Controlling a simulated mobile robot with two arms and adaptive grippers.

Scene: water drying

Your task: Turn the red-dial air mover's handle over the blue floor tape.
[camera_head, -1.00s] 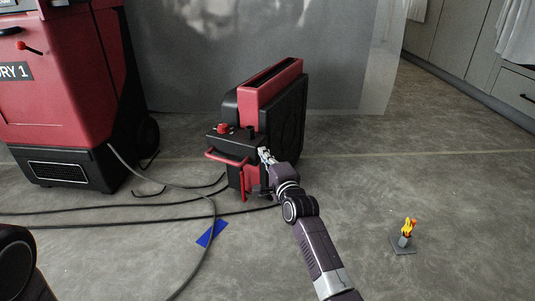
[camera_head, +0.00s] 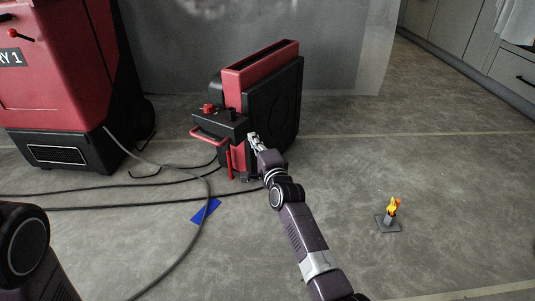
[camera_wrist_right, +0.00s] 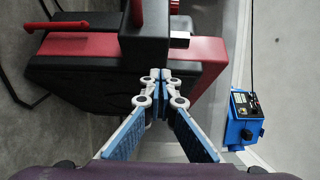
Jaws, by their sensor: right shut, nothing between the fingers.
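The air mover (camera_head: 270,108) is a red and black upright machine on the floor. Its red dial (camera_head: 208,108) sits on the black control top, and its red handle (camera_head: 207,135) points toward the lower left. The blue floor tape (camera_head: 206,211) lies on the floor below the handle in the picture, apart from it. My right gripper (camera_head: 252,138) is at the mover's near side, right of the handle. In the right wrist view my right gripper (camera_wrist_right: 163,76) is shut and empty, its tips by the mover's red and black body; contact is unclear. My left gripper is out of view.
A large red and black machine (camera_head: 75,75) stands at the left. Cables (camera_head: 120,188) cross the floor near the tape. A yellow object on a grey base (camera_head: 389,222) is at the right. A blue box (camera_wrist_right: 243,120) shows in the wrist view. Floor at right is mostly clear.

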